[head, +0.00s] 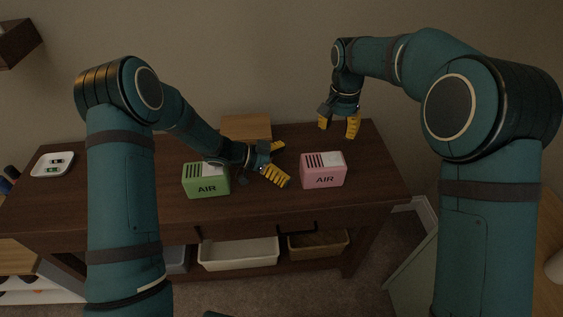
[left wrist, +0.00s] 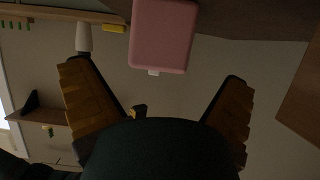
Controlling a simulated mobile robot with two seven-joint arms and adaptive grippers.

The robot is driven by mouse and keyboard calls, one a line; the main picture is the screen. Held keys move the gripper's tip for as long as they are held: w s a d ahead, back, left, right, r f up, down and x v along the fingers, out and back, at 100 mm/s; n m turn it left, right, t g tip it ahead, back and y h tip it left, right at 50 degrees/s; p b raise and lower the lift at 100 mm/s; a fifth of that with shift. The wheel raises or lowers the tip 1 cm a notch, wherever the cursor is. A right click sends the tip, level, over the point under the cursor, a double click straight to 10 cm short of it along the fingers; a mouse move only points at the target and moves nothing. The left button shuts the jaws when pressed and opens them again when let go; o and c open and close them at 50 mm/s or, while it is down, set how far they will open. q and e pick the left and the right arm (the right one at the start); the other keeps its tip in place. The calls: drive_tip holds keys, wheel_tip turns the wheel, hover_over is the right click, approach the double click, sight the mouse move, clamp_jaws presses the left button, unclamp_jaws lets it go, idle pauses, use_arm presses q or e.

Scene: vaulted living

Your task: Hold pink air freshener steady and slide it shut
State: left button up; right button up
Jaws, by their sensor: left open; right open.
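The pink air freshener (head: 323,171), marked AIR, stands upright on the dark wooden table, with dark slots and a pale panel on its top. In the left wrist view the pink air freshener (left wrist: 163,36) is ahead of and between the spread fingers, apart from them. My left gripper (head: 283,163) is open and empty, just left of the pink air freshener. It also shows in the left wrist view (left wrist: 160,95). My right gripper (head: 339,126) is open and empty, pointing down behind the pink air freshener near the table's back edge.
A green AIR freshener (head: 206,181) stands left of the pink one, beneath my left arm. A wooden box (head: 246,127) is at the back. A white tray (head: 53,164) with small items lies at the far left. Bins (head: 238,254) sit under the table (head: 130,215).

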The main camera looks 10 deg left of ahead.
sight(330, 154)
use_arm(q)
drive_tip(key=shift+x, duration=3)
drive_tip(key=c, duration=1.1)
use_arm(e)
drive_tip(key=shift+o, duration=0.6)
drive_tip(key=f+m, duration=0.6)
drive_tip(key=m, duration=0.1)
drive_tip(key=f+m, duration=0.3)
drive_tip(key=f, duration=0.1)
drive_tip(key=shift+s+a+m, duration=0.1)
drive_tip(key=shift+a+m, duration=0.2)
drive_tip(key=shift+a, duration=0.05)
drive_tip(key=shift+c, duration=0.4)
clamp_jaws()
